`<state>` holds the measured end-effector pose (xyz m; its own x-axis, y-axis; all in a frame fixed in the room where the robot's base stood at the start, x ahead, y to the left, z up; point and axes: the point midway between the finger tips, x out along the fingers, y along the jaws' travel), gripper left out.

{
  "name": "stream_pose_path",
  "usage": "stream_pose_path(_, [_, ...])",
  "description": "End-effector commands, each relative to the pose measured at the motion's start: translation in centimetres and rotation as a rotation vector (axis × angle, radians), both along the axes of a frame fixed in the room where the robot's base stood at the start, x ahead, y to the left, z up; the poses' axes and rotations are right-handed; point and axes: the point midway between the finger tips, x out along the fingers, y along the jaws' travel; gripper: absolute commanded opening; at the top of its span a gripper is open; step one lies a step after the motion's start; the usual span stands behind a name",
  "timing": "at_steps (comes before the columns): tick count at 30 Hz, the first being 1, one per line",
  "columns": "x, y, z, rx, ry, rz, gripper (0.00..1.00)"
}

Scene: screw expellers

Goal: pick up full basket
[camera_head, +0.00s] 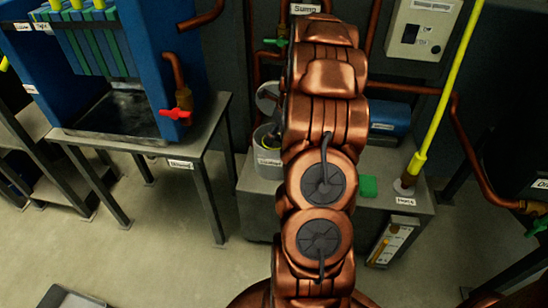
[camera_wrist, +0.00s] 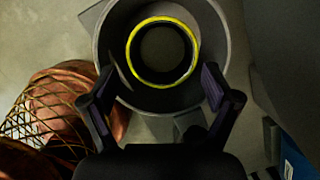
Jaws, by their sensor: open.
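My gripper (camera_wrist: 157,84) is open in the wrist view, with its two dark fingers apart. Between and beyond the fingertips is a round grey vessel (camera_wrist: 216,30) with a yellow ring (camera_wrist: 197,48) inside it and a dark centre. I cannot tell whether the fingers touch it. A wire mesh (camera_wrist: 40,112), basket-like, shows at the lower left in front of a copper part of mine; whether it holds anything is unclear. In the head view my arm hides the gripper. A grey vessel (camera_head: 266,138) with a raised round lid (camera_head: 268,96) stands partly behind the arm.
A blue machine (camera_head: 185,55) stands on a table (camera_head: 212,116) at the left. The floor (camera_head: 165,265) in front is mostly clear.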

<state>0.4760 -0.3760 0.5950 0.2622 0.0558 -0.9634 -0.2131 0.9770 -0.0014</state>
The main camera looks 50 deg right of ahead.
Motion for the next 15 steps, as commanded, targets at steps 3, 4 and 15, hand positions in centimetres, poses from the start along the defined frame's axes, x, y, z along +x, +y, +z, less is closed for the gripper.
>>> stream_pose_path(3, [0.3, 0.0, -1.2, 0.004, 0.002, -0.004, 0.88])
stream_pose_path(4, [0.3, 0.1, -1.6, 0.005, 0.002, -0.004, 0.88])
stream_pose_path(15, [1.3, 0.1, -4.7, 0.003, 0.001, -0.001, 0.88])
